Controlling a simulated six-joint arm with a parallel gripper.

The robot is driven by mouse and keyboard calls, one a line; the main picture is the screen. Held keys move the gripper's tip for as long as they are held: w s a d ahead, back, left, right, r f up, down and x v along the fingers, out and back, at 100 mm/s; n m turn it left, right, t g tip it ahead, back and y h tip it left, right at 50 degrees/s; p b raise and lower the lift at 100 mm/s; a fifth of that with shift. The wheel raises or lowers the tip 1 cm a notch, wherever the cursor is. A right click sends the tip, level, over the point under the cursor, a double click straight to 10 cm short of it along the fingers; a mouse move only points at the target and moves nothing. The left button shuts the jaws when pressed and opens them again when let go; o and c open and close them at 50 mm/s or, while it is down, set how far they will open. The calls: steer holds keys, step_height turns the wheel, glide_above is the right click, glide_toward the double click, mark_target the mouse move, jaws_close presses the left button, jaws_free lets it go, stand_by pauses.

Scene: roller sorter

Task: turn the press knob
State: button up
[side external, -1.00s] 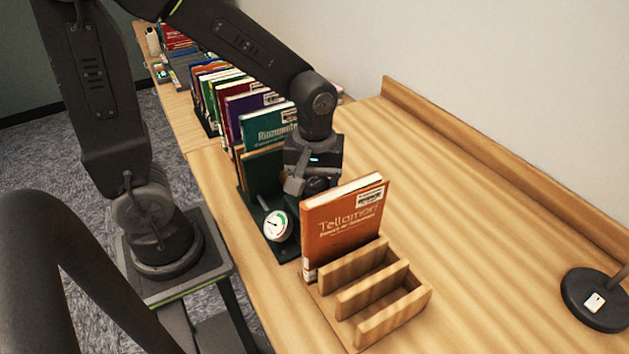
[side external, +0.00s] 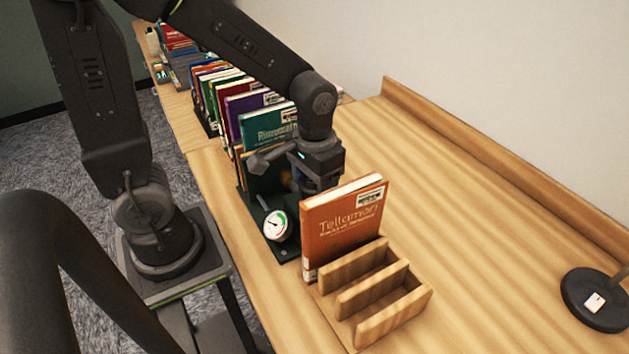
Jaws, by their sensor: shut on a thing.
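The press (side external: 249,203) is a dark green frame standing on the wooden desk, with a round white dial gauge (side external: 275,225) at its front. My gripper (side external: 304,188) is over the press, behind the orange book, and is shut on the press knob. The knob and my fingertips are mostly hidden by the gripper body and the orange book.
An orange book (side external: 341,229) stands upright in a slotted wooden rack (side external: 385,315) just in front of my gripper. A teal book (side external: 266,127) and a row of several other books stand behind the press. A black round lamp base (side external: 594,300) is at the right. The desk between is clear.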

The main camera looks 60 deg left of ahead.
steer(key=m, duration=0.6)
steer(key=shift+m, duration=0.3)
steer(key=m, duration=0.6)
stand_by(0.4)
steer(key=o, duration=0.9)
step_height(320, 180, up, 14)
steer(key=shift+f, duration=0.1)
steer(key=n+t, duration=0.6)
steer(key=n, duration=0.5)
glide_toward(309, 182)
steer(key=r, duration=0.2)
steer(key=s+r, duration=0.1)
steer(key=shift+s+a+r, duration=0.1)
steer(key=shift+a+r, duration=0.05)
steer(key=shift+a, duration=0.25)
